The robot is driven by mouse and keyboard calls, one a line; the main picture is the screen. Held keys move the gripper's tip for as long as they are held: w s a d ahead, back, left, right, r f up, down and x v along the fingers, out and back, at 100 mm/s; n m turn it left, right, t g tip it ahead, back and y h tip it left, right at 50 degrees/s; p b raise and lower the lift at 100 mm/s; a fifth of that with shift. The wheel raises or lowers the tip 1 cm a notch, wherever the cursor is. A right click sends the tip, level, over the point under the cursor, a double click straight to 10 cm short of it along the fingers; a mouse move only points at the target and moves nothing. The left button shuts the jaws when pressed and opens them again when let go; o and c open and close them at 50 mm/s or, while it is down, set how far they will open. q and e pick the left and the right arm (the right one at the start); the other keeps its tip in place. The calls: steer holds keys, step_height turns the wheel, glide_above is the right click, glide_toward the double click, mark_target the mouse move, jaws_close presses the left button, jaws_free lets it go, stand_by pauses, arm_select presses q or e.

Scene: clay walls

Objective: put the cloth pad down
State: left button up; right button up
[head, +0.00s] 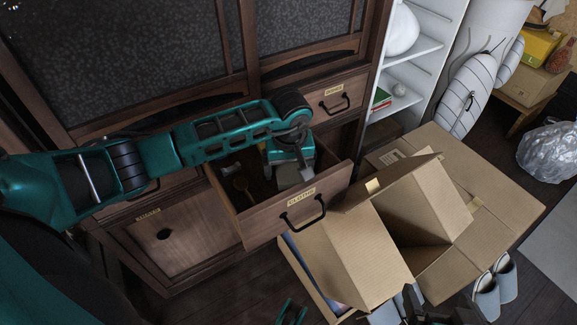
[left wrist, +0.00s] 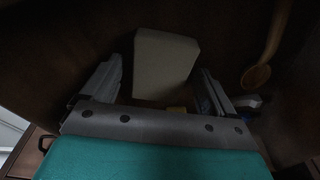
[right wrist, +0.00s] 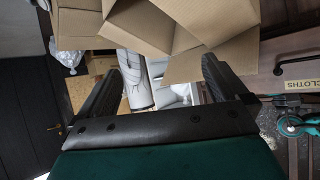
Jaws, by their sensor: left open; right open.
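A pale, block-like cloth pad (left wrist: 165,62) lies in the open drawer, seen between my left fingers in the left wrist view. In the head view only a pale part of it (head: 287,177) shows beside the fingers. My left gripper (head: 303,172) reaches down into the drawer, open, with a finger on each side of the pad and visible gaps. My right gripper (right wrist: 158,72) is open and empty, in front of the cardboard boxes. The drawer (head: 270,222) is pulled out and carries a CLOTHS label.
A wooden spoon (left wrist: 258,75) lies in the same drawer, to the right in the left wrist view. An open cardboard box (head: 360,255) stands just right of the drawer front, with a larger box (head: 500,205) behind. White shelves (head: 412,75) and slippers (head: 495,287) are at right.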

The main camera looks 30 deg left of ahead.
mark_target(290, 175)
arm_select(q)
steer(key=shift+r, duration=0.2)
step_height(290, 175, up, 12)
steer(key=s+d+p, duration=0.1)
steer(key=p, duration=0.2)
steer(key=shift+s+p, duration=0.25)
steer(key=shift+p, duration=0.15)
arm_select(e)
steer(key=shift+s+d+r, duration=0.25)
steer(key=shift+d+r, duration=0.4)
steer(key=shift+r, duration=0.2)
arm_select(q)
steer(key=shift+f, duration=0.1)
